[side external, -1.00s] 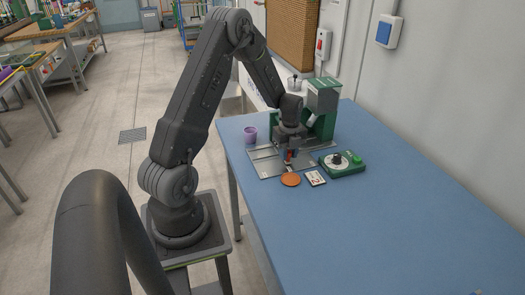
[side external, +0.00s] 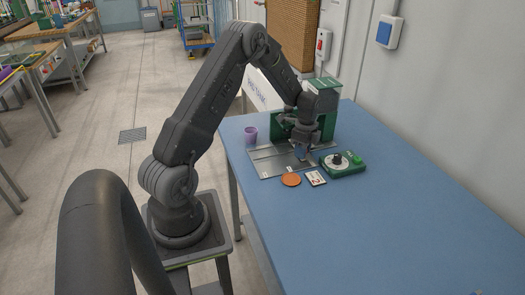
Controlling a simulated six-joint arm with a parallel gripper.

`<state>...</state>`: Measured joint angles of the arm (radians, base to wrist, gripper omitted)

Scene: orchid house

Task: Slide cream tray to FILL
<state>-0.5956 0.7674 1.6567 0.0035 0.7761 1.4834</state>
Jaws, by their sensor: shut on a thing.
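My gripper (side external: 302,154) is low over the right part of a grey metal plate (side external: 265,154), in front of the green machine (side external: 322,110). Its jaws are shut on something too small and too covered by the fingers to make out. I cannot pick out a cream tray for certain, nor read a FILL mark. A small pale piece (side external: 291,169) shows at the plate's front edge.
A purple cup (side external: 250,134) stands left of the plate. An orange disc (side external: 291,180) and a white card with dark print (side external: 316,178) lie in front of it. The blue table (side external: 390,225) is clear in front.

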